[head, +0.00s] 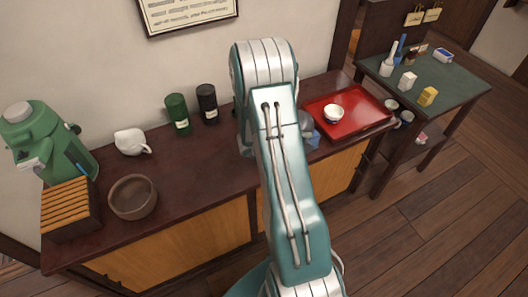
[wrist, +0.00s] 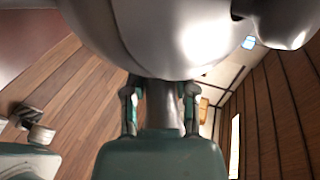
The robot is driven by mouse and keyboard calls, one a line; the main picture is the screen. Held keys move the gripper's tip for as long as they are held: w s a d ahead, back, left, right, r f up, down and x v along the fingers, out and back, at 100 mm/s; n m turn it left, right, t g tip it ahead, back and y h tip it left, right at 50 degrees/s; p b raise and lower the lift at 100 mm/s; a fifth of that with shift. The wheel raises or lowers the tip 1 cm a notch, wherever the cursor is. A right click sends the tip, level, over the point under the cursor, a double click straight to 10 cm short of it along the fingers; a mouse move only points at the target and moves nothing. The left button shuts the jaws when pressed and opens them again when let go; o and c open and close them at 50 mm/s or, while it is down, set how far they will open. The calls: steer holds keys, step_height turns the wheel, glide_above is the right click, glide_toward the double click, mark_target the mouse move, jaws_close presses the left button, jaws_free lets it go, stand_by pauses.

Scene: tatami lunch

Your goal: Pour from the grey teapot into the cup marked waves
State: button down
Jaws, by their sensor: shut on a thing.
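In the wrist view my gripper (wrist: 160,112) is shut on the handle of the grey teapot (wrist: 150,35). The teapot's glossy rounded body fills the top of that view, and a spout-like part shows at upper right. In the head view my arm hides most of the gripper and teapot; a small blue-grey part shows just right of the arm, and I cannot tell which it belongs to. A white cup (head: 334,112) with blue marking stands upright on the red tray (head: 365,125), right of my arm. Its marking is too small to read.
On the counter (head: 205,172) stand a green dispenser (head: 48,140), slatted wooden box (head: 68,205), brown bowl (head: 133,210), white pitcher (head: 131,142), green canister (head: 177,112) and black canister (head: 207,103). A side table (head: 455,75) with small items is at right. The tray's right part is bare.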

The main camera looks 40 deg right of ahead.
steer(key=shift+w+d+r+h, duration=0.15)
steer(key=shift+h, duration=0.15)
stand_by(0.5)
steer(key=shift+d, duration=0.1)
